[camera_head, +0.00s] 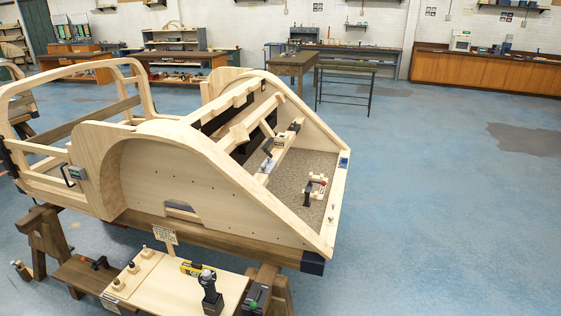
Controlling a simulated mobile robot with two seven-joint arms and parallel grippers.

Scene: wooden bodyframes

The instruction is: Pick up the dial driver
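A black upright power tool with a pale round top (209,291) stands on a light wooden board (165,288) at the bottom of the view. It looks like a driver, but I cannot make out a dial at this size. Its foot is near the lower edge of the picture. Neither of my grippers is in view.
A yellow level-like item (190,268) lies close behind the tool. Several small pegs stand at the board's left. A dark and green item (254,298) is to the right. The large wooden bodyframe (205,165) rises behind on sawhorses. Blue floor at right is open.

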